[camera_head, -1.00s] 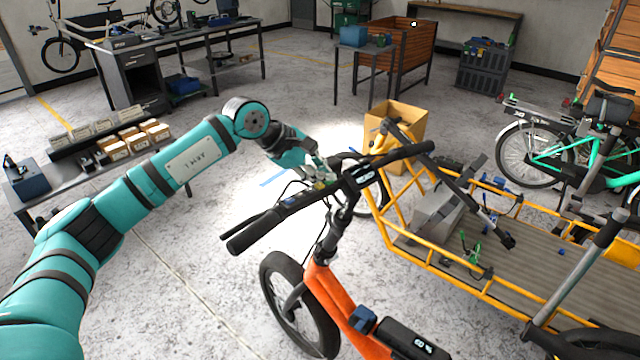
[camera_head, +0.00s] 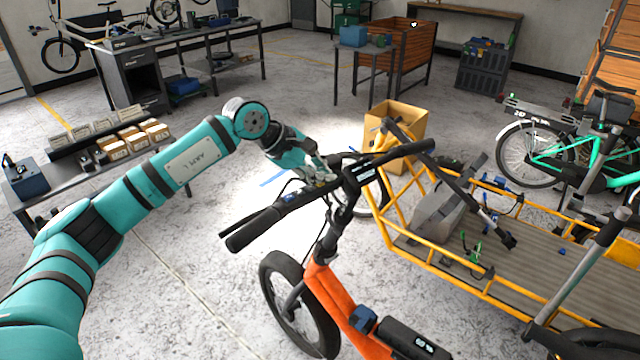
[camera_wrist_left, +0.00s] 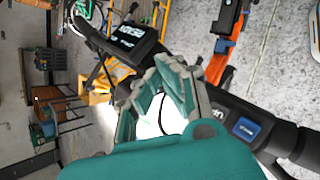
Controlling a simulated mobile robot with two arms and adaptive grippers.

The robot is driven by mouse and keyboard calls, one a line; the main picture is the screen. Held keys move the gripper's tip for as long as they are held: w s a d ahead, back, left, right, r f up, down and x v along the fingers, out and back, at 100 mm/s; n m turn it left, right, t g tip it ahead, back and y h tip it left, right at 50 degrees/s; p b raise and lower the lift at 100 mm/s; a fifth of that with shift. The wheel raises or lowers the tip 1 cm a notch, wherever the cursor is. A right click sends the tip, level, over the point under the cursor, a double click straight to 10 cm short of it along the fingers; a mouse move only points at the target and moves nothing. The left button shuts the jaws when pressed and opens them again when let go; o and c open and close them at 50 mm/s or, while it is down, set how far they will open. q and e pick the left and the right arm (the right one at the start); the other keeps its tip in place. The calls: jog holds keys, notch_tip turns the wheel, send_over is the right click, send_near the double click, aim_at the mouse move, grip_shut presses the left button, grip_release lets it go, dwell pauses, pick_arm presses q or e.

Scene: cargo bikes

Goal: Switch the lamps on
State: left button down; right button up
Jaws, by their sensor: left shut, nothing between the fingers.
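The cargo bike's black handlebar (camera_head: 265,218) crosses the middle of the head view, above an orange frame (camera_head: 330,287). A lit display (camera_head: 364,172) sits at its centre and also shows in the left wrist view (camera_wrist_left: 127,37). A blue button (camera_wrist_left: 245,127) is on the bar beside a grip. My left gripper (camera_head: 324,174) is shut and empty at the handlebar, close to the controls left of the display; I cannot tell whether it touches them. Its fingers also show in the left wrist view (camera_wrist_left: 165,82). The lamp itself is hidden; a bright patch lies on the floor ahead.
A cardboard box (camera_head: 408,125) stands behind the handlebar. A bench with small boxes (camera_head: 125,143) is at the left, and a green bike (camera_head: 560,150) at the right.

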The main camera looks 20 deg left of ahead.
aim_at(323, 183)
pick_arm(q)
jog(key=shift+f, duration=0.15)
dwell(0.5)
jog(key=shift+r, duration=0.6)
notch_tip(323, 183, up, 6)
jog(key=p, duration=0.3)
jog(key=shift+w, duration=0.15)
